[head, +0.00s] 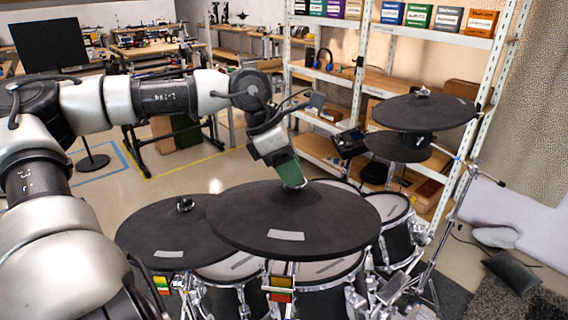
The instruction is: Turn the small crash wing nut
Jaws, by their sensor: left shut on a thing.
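My left gripper (294,184) points down at the top of the large dark mesh cymbal pad (345,222) in the middle of the drum kit. It is shut on the wing nut at that pad's top; the fingers hide most of the nut. A second pad (145,232) on the left has its own wing nut (184,205) in plain view. A third pad (440,115) at the upper right also shows a nut (424,92) on top. No label tells which pad is the small crash. My right gripper is not in view.
Drums with pale heads (330,268) stand under the pads. A chrome stand (450,215) rises on the right. A white shelf (440,35) with boxes is behind. Workbenches (155,48) and a monitor (48,45) stand at the back left. Open floor lies behind the left pad.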

